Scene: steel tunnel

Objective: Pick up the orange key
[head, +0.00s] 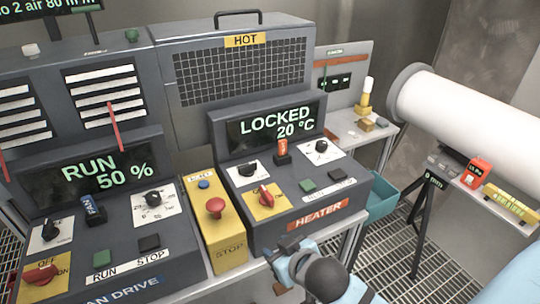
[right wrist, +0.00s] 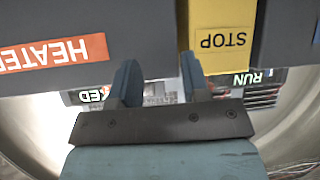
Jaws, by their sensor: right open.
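The orange key (head: 282,147) stands upright in a black holder on the heater panel (head: 262,222), just below the display that reads LOCKED 20 °C. My right gripper (head: 286,246) is at the front lower edge of that panel, below the key and apart from it. In the right wrist view its two fingers (right wrist: 160,82) are spread with nothing between them. The key is not visible in the right wrist view. My left gripper is not in view.
Around the key are black knobs, a red switch (head: 265,196) and a green button (head: 307,186). A yellow stop box (head: 225,242) with a red button stands left of the heater panel. A teal bin (head: 382,197) and a white cylinder (head: 455,110) are to the right.

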